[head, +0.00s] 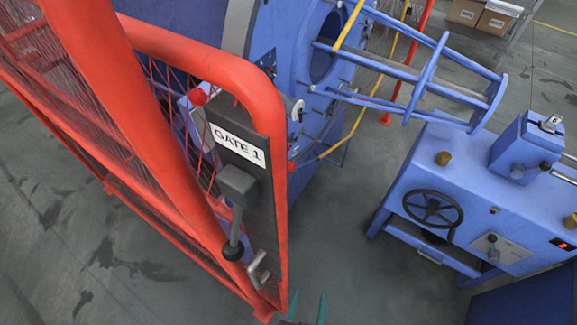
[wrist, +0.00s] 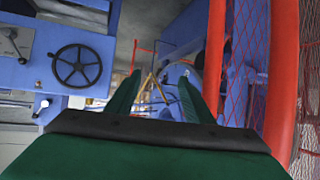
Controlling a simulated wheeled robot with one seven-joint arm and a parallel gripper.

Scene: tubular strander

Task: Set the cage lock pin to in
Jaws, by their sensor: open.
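I cannot clearly make out the cage lock pin in either view. The blue strander housing (head: 290,60) stands behind the red mesh gate, with an open blue cage-like frame (head: 425,75) reaching right from it. A small red knob (head: 197,97) shows at the housing's left, behind the gate; I cannot tell whether it is the pin. My gripper (head: 308,306) shows only as two green fingertips at the bottom of the head view. In the wrist view my gripper (wrist: 160,80) is open and empty, its fingers pointing toward blue machinery, touching nothing visible.
The red gate frame (head: 270,100) carries a dark panel labelled GATE 1 (head: 238,145) with a black-knobbed lever (head: 233,248). A blue cabinet (head: 480,205) with a black handwheel (head: 433,208) stands right. Grey floor (head: 345,225) lies clear between gate and cabinet.

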